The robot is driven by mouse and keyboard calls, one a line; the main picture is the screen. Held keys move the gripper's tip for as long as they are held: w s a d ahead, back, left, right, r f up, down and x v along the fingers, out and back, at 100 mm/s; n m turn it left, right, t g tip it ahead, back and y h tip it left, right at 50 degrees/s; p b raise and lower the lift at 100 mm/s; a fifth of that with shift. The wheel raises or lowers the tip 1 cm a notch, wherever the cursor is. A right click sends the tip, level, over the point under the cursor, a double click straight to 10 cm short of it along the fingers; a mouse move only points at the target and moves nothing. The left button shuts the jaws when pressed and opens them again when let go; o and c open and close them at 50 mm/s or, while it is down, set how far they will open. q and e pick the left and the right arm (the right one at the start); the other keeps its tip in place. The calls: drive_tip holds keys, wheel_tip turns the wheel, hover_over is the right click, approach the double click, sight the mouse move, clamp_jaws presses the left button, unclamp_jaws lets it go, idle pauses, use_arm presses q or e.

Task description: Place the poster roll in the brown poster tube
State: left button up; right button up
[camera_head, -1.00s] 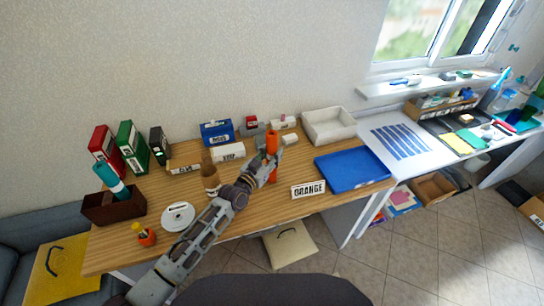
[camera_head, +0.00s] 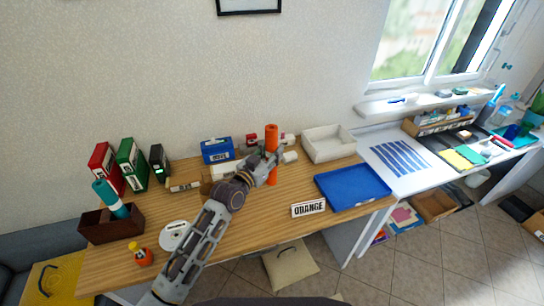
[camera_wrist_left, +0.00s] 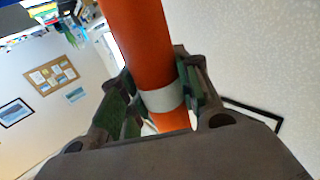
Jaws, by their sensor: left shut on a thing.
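The poster roll (camera_head: 271,142) is an orange cylinder, held nearly upright above the desk by my left gripper (camera_head: 272,160). In the left wrist view the orange roll (camera_wrist_left: 140,45) with a pale band (camera_wrist_left: 161,98) passes between the green-padded fingers of the gripper (camera_wrist_left: 155,95), which are shut on it. The brown poster tube (camera_head: 206,185) stands on the desk to the left of my gripper. It is mostly hidden behind my left arm. My right gripper is not in view.
A dark brown box (camera_head: 92,228) holds a teal roll (camera_head: 108,196) at the left. Binders (camera_head: 132,158), a blue box (camera_head: 217,150), a white tray (camera_head: 330,142) and a blue tray (camera_head: 352,187) surround the arm. A white ORANGE sign (camera_head: 308,208) stands near the front edge.

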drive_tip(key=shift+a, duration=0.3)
